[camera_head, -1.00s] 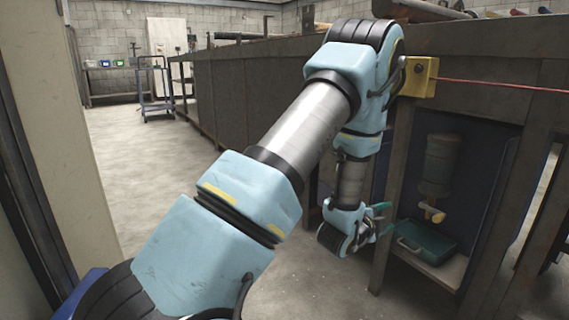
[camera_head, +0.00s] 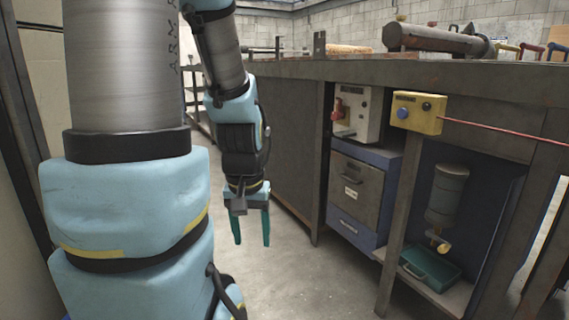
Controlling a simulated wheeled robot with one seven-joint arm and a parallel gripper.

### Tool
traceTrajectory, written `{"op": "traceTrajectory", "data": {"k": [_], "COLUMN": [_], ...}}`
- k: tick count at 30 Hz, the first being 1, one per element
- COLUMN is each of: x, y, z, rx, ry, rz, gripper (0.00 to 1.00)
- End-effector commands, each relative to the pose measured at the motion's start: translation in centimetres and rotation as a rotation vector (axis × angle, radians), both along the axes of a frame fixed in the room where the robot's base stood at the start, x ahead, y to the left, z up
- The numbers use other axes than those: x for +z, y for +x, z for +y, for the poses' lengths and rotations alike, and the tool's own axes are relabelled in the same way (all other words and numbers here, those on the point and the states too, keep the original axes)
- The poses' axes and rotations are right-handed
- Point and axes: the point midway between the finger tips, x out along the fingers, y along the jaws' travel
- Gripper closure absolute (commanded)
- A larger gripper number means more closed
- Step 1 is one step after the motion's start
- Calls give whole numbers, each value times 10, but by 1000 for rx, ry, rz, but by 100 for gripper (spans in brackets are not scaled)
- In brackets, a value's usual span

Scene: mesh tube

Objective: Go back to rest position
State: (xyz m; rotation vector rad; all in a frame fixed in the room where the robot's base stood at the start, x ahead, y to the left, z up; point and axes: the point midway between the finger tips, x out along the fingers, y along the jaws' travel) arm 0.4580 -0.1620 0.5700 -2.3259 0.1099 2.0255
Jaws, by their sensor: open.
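My gripper (camera_head: 251,243) hangs from my arm left of the middle of the view, its two teal fingers pointing down. The fingers are apart with nothing between them. It is over the bare floor, in front of the dark side of the workbench (camera_head: 285,150), and appears apart from it. My arm is folded, with its large light blue and metal links filling the left of the view.
A yellow switch box (camera_head: 418,112) with a red cord (camera_head: 500,132) sits on the bench front. Below are a drawer cabinet (camera_head: 355,190), a grey canister (camera_head: 447,195) and a green case (camera_head: 430,267). A rusty cylinder (camera_head: 437,38) lies on top. Floor (camera_head: 300,285) is clear.

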Motion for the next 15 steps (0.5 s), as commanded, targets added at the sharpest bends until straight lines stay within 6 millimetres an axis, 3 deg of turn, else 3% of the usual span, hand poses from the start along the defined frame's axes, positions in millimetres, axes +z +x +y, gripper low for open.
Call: {"op": "traceTrajectory", "data": {"k": [1, 8, 15], "x": [21, 73, 148], "y": [1, 1, 1], "z": [-1, -1, -1], "rx": [-4, -7, -9], "ry": [1, 1, 1], "rz": [1, 0, -1], "gripper": [39, 39, 39]}}
